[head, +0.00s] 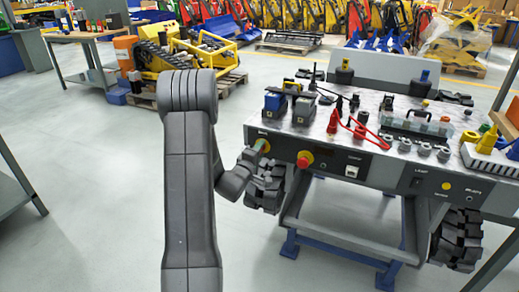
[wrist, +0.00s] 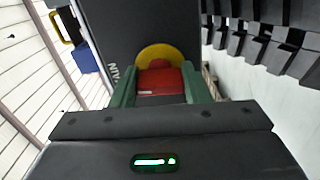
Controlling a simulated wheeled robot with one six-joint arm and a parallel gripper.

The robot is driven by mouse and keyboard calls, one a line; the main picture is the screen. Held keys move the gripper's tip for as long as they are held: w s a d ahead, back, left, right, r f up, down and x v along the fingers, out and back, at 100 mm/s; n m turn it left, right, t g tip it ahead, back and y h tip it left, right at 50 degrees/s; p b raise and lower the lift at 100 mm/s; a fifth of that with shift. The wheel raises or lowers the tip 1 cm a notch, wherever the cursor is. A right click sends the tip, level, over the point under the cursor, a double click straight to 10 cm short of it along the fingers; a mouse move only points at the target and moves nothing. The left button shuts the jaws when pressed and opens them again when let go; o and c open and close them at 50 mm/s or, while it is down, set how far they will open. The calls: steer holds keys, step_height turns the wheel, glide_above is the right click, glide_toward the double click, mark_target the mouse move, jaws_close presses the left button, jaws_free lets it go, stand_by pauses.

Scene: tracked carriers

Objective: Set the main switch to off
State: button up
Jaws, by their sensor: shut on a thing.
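The main switch (wrist: 160,80) has a red handle in front of a yellow round plate, on a dark panel (wrist: 130,28) lettered MAIN. In the wrist view, the green fingers of my gripper (wrist: 159,92) stand on both sides of the red handle and are shut on it. In the head view, my gripper (head: 258,148) reaches the left end of the carrier's front panel (head: 330,160). It hides most of the switch there. I cannot tell from these views which setting the handle points to.
Red cables (head: 350,125), blue-grey blocks (head: 303,108) and several fittings cover the carrier's top. A black track (head: 267,187) lies below my gripper. Open floor (head: 100,190) is at left.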

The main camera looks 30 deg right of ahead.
steer(key=shift+n, duration=0.6)
steer(key=o, duration=1)
steer(key=p+v, duration=0.1)
steer(key=v, duration=1.3)
steer(key=shift+d, duration=0.1)
steer(key=x, duration=1.3)
steer(key=shift+w+d+b, duration=0.3)
